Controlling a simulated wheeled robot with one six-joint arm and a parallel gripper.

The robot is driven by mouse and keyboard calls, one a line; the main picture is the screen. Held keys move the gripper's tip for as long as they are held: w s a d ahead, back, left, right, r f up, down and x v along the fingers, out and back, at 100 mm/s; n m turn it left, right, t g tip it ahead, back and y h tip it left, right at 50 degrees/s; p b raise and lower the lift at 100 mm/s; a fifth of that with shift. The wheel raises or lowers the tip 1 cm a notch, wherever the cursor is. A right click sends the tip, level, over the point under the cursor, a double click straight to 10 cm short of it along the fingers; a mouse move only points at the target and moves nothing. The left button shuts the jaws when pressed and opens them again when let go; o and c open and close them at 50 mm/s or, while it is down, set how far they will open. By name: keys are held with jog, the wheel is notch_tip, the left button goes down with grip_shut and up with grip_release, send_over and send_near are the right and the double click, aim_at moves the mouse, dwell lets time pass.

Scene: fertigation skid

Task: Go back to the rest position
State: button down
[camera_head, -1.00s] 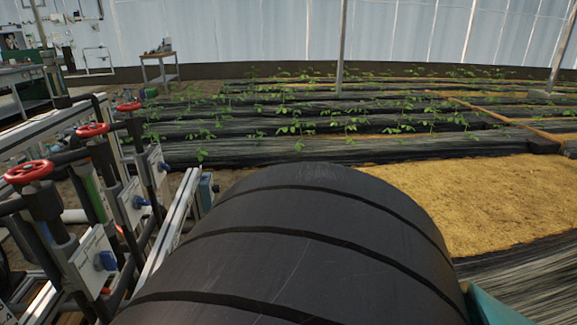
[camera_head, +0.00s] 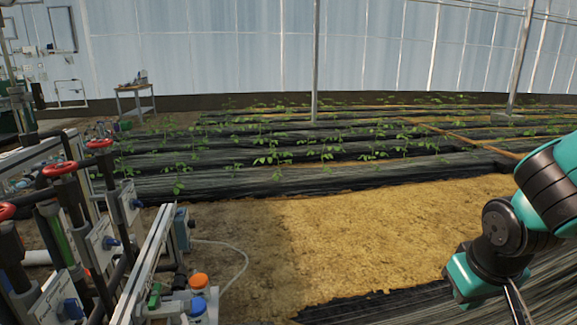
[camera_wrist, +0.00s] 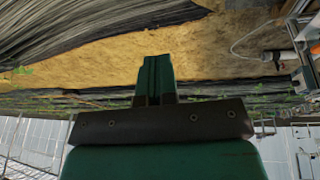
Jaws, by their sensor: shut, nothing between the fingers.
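My gripper (camera_wrist: 154,80) shows in the wrist view with its green fingers together and nothing between them. The wrist picture is upside down, with the plant rows and the wall low in it. In the head view my teal and black arm is at the right edge, over the dark ground cover. Its end points down, and the fingertips are cut off by the bottom edge. My gripper is well apart from the skid and touches nothing that I can see.
The skid at left has red handwheels (camera_head: 62,169), blue knobs (camera_head: 111,242) and an orange-capped bottle (camera_head: 199,281). A thin white hose (camera_head: 238,250) lies on the sand. Plant rows (camera_head: 300,155) and a small table (camera_head: 135,101) stand farther back. The sandy ground (camera_head: 340,235) is clear.

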jog(key=s+a+r+n+g+y, duration=0.2)
jog(key=s+a+r+n+y, duration=0.1)
jog(key=s+a+r, duration=0.3)
jog(key=s+a+r+n+g+y, duration=0.1)
jog(key=s+a+r+n+y, duration=0.15)
jog(key=s+a, duration=0.6)
notch_tip(320, 180, up, 25)
jog(key=p, duration=2.5)
jog(key=shift+w+d+r, duration=0.15)
jog(key=shift+w+d, duration=0.1)
jog(key=shift+d, duration=0.2)
jog(key=shift+n+h, duration=0.25)
